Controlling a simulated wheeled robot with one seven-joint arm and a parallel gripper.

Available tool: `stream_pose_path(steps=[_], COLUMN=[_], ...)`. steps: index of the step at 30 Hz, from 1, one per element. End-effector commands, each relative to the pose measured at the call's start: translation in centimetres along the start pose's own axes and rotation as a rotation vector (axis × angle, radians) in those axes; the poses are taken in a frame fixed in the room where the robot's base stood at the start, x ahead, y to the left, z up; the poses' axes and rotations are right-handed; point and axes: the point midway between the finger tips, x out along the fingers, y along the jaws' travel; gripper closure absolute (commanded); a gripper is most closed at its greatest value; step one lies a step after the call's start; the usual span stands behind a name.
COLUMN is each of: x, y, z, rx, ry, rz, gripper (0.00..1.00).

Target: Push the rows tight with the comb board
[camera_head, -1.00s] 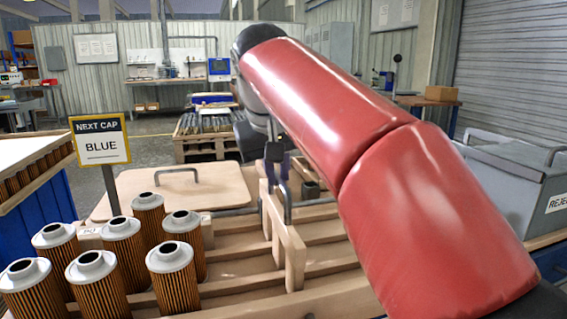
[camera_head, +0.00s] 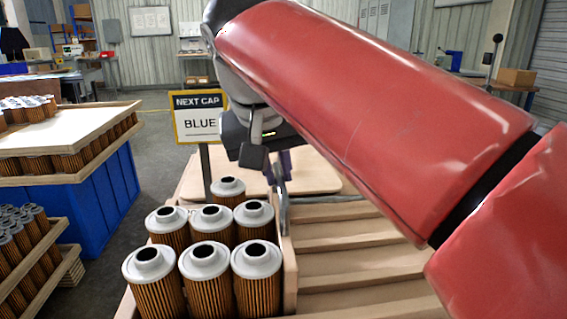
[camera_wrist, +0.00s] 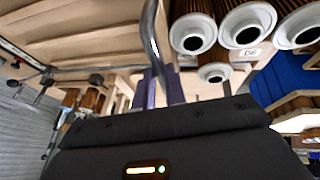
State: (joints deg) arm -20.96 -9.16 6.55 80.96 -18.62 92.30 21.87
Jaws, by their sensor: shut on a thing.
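In the head view my gripper (camera_head: 279,168) is shut on the metal handle (camera_head: 283,212) of the comb board (camera_head: 290,272). The pale wooden board stands upright across the slatted rows. Its left face is right beside the rightmost filter cartridges (camera_head: 257,270); I cannot tell if it touches all of them. Several cartridges with white tops and brown pleats stand close together in rows. In the wrist view my gripper fingers (camera_wrist: 160,88) are around the handle (camera_wrist: 152,40), with cartridge tops (camera_wrist: 193,34) to the right. The board's lower edge is partly hidden.
Bare wooden rails (camera_head: 350,255) lie open to the right of the board. A NEXT CAP sign (camera_head: 200,115) reading BLUE stands behind the cartridges. A wooden lid with a handle lies behind. A blue-sided cart (camera_head: 85,195) with more cartridges stands at the left.

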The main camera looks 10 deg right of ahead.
Motion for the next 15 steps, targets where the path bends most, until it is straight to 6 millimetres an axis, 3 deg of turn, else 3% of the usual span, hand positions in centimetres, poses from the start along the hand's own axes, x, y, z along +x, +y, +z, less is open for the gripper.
stream_pose_path(steps=[8,9,13,15], x=[-0.03,-0.02,-0.02,-0.01], y=[-0.11,-0.1,-0.07,-0.05], z=[0.0,0.0,-0.01,-0.01], rx=[-0.002,-0.002,-0.001,-0.001], ry=[0.001,0.001,0.001,0.001], rz=[-0.002,-0.002,-0.002,-0.001], gripper=[1.0,0.85,0.68,0.66])
